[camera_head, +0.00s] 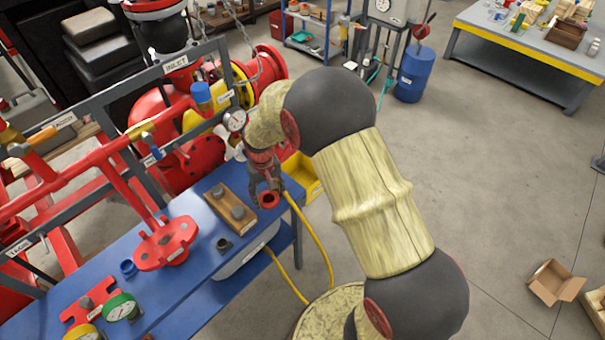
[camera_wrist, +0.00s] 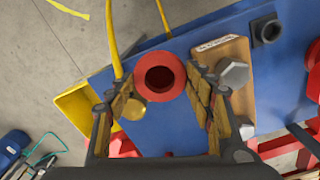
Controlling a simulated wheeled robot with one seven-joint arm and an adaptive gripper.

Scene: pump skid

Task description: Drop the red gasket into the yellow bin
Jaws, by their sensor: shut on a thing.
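The red gasket (camera_head: 268,200) is a short ring with a dark hole. My gripper (camera_head: 265,184) is shut on it and holds it over the right end of the blue bench. In the wrist view the gasket (camera_wrist: 160,66) sits between the two fingertips of my gripper (camera_wrist: 160,82). The yellow bin (camera_head: 303,177) is just right of the gasket, beyond the bench edge; my gripper and arm partly hide it. In the wrist view the bin (camera_wrist: 72,105) is at the left, partly behind a finger.
The blue bench (camera_head: 202,258) carries a wooden block with bolts (camera_head: 231,206), a red flanged part (camera_head: 165,243) and gauges. A yellow hose (camera_head: 318,240) hangs by its right edge. Red pump piping (camera_head: 178,152) stands behind. The floor at the right is mostly open.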

